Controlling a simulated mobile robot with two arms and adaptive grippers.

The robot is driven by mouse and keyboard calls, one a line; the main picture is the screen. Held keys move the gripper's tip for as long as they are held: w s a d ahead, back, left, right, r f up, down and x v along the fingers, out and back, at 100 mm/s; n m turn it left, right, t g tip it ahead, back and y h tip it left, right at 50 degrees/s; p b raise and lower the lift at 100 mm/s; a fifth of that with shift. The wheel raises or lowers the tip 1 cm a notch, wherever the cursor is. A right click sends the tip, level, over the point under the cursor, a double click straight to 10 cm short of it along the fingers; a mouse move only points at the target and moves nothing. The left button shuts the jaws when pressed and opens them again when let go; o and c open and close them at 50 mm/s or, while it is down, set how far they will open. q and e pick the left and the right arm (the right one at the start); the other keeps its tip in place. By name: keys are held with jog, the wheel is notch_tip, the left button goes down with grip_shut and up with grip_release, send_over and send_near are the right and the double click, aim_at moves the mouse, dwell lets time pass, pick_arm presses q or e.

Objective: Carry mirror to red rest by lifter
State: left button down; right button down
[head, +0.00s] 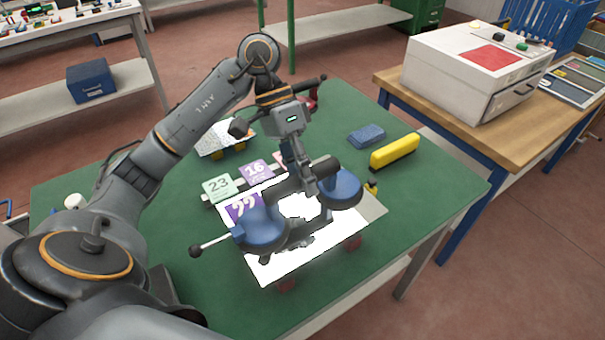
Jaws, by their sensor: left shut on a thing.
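The mirror (270,268) is a bright, flat pane in the middle of the green table, with a purple number label near its left corner. The lifter (263,226) has two blue suction cups and a dark handle, and it sits on top of the mirror. Red blocks of the red rest (286,285) show under the pane's near edge and right side; I cannot tell whether the pane touches them. My left gripper (309,183) is shut on the lifter's handle, which partly hides the pane. My right gripper is not in view.
Number cards (218,188) stand in a row behind the mirror. Another pane (222,140) lies on yellow supports farther back. A blue block (366,136) and a yellow bar (395,152) lie to the right. A white machine (465,75) stands on the wooden bench (440,103).

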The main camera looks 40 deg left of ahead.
aim_at(304, 212)
pick_arm(q)
jog(key=shift+f+b, duration=0.3)
jog(key=shift+f, duration=2.6)
jog(key=shift+b, duration=0.3)
jog(key=shift+f+b, duration=0.35)
jog(key=shift+b, duration=0.35)
jog(key=c, duration=1)
grip_release()
jog(key=shift+o, duration=0.2)
jog(key=shift+s+f, duration=0.1)
jog(key=shift+f, duration=0.1)
jog(key=v, duration=1.2)
jog(key=shift+r, duration=0.15)
